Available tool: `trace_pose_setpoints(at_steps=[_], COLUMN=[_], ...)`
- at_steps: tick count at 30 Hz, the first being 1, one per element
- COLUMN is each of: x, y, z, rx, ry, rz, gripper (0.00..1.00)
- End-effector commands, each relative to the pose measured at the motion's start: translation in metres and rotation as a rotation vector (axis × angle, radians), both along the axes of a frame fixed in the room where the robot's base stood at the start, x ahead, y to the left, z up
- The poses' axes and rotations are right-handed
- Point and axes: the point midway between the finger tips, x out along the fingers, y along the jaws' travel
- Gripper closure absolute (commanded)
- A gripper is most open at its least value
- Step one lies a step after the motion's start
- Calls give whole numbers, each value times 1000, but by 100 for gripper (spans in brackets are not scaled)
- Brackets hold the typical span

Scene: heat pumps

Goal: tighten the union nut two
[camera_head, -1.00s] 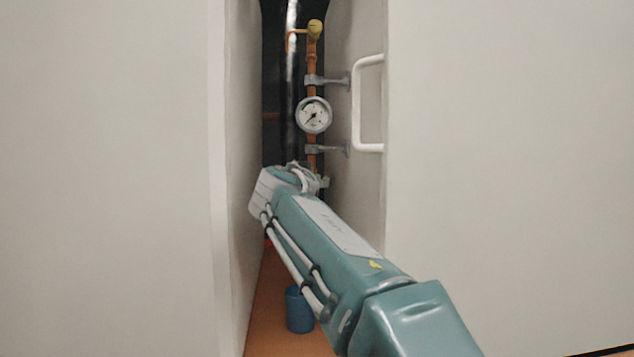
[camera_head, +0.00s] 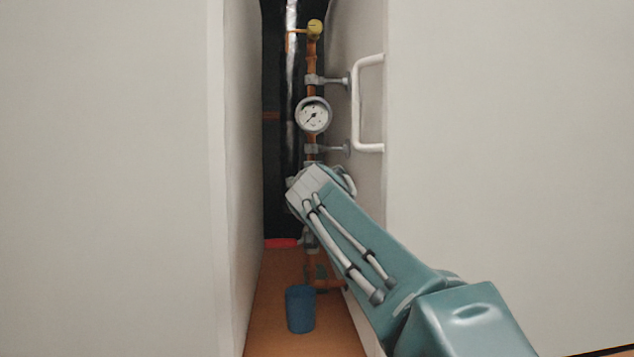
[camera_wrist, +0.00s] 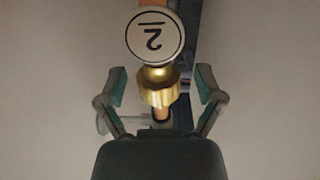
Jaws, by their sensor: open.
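A brass union nut (camera_wrist: 158,88) shows in the middle of the wrist view, on a copper pipe, just below a round white tag (camera_wrist: 154,37) marked with an underlined 2, seen upside down. My gripper (camera_wrist: 160,82) is open, with one finger on each side of the nut. Gaps show between the fingers and the nut, and nothing is held. In the head view my arm (camera_head: 365,240) reaches into the narrow gap between two pale walls. The gripper and the nut are hidden there behind the arm.
A pressure gauge (camera_head: 313,115) sits on the copper pipe above my arm. A yellow valve (camera_head: 314,27) is higher up. A white handle (camera_head: 357,105) is fixed to the right wall. A blue cup (camera_head: 300,309) stands on the orange floor. The left wall (camera_head: 235,180) leaves limited room.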

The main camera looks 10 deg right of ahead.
Motion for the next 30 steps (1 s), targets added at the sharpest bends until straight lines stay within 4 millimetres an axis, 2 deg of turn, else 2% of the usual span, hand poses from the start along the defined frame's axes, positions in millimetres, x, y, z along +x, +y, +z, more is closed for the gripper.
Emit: trace_pose_setpoints(at_steps=[13, 30], x=[0, -2], y=[-1, -1], z=[0, 3], rx=[1, 1], ry=[-1, -3], rz=[102, 109], gripper=[14, 14])
